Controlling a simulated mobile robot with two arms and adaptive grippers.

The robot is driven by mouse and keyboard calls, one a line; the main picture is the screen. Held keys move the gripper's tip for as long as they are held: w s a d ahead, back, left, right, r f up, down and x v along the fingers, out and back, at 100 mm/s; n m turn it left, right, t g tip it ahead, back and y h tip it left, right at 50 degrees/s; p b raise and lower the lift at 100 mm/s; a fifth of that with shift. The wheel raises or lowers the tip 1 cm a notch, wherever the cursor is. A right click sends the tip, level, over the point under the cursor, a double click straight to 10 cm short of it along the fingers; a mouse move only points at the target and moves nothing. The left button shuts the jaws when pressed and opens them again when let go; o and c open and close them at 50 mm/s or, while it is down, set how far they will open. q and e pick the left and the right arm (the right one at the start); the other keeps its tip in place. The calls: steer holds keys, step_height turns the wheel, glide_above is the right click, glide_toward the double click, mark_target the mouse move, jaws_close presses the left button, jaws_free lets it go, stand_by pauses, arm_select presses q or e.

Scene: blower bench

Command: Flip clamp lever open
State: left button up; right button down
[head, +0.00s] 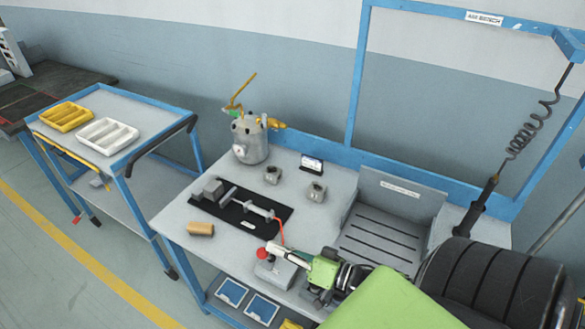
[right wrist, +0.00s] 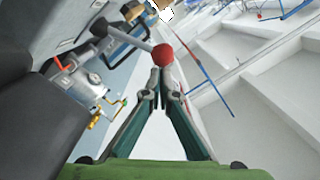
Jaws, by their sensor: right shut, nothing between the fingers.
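The clamp lever is a grey metal bar (right wrist: 128,38) ending in a red ball knob (right wrist: 163,53) in the right wrist view. In the head view the red knob (head: 261,253) shows at the bench's front edge, beside a grey block (head: 276,272). My right gripper (head: 274,247) reaches in from the right, close to the knob. In the right wrist view its fingertips (right wrist: 160,74) are together and empty, just below the knob in the picture. I cannot tell whether they touch it. My fingers partly cover the clamp in the head view. My left gripper is not in view.
A black mat with a metal fixture (head: 248,207) lies behind the clamp, with a tan cylinder (head: 201,229) to its left. A grey slotted tray (head: 380,240) stands to the right. A metal canister (head: 250,144) stands at the back.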

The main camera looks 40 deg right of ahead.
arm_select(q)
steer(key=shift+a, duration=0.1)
arm_select(e)
steer(key=shift+f, duration=0.1)
step_height(320, 180, up, 10)
stand_by(0.5)
stand_by(0.4)
